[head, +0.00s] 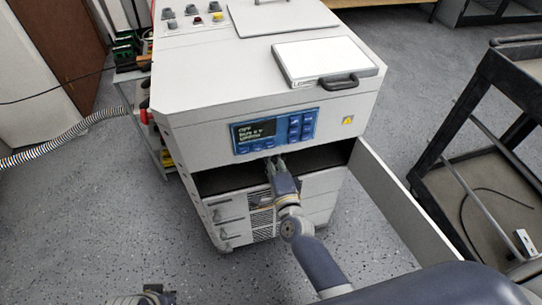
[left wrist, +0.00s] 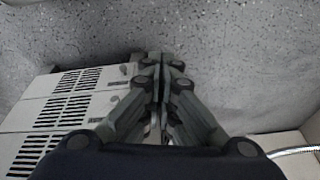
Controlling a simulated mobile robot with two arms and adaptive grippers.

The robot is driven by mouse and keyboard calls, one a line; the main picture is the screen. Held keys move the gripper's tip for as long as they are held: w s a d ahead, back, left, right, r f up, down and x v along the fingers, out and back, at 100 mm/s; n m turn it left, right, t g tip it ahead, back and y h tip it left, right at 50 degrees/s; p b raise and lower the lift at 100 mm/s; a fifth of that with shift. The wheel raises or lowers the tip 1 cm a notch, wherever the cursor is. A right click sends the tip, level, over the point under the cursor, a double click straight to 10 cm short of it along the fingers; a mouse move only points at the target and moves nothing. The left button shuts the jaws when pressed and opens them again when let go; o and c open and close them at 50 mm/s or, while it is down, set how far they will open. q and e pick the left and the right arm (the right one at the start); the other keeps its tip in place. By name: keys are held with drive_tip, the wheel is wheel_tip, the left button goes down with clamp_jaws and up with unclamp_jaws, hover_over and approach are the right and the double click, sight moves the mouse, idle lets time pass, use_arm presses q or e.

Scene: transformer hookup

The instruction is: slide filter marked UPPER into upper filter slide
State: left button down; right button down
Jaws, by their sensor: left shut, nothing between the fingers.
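A flat white filter (head: 326,60) with a dark handle lies on top of the grey cabinet (head: 250,105). Its small label is too blurred to read with certainty. A dark open slot (head: 225,179) runs across the cabinet front below the display. I cannot make out a second filter. My right gripper (head: 275,166) is at the slot's front, its fingertips by the opening. Whether it is open or holds anything is unclear. My left gripper (head: 145,297) is at the bottom left, low and away from the cabinet; in the left wrist view (left wrist: 160,68) it is shut and empty.
An open panel (head: 397,205) sticks out at the cabinet's right. A black cart (head: 465,110) stands further right. A ribbed hose (head: 65,128) lies at left. Vented drawers (left wrist: 70,105) show in the left wrist view. The speckled floor (head: 110,215) is clear at front left.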

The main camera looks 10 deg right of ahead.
drive_tip(key=c, duration=1.4)
unclamp_jaws()
drive_tip(key=shift+c, duration=0.2)
use_arm(q)
drive_tip(key=shift+f, duration=0.1)
use_arm(e)
drive_tip(key=shift+s, duration=0.1)
drive_tip(key=shift+s, duration=0.2)
drive_tip(key=shift+s+d+p, duration=0.1)
drive_tip(key=shift+s+p, duration=0.2)
drive_tip(key=shift+s, duration=0.4)
use_arm(q)
drive_tip(key=shift+f+p, duration=0.3)
drive_tip(key=shift+f, duration=1.95)
use_arm(e)
drive_tip(key=shift+s, duration=1.55)
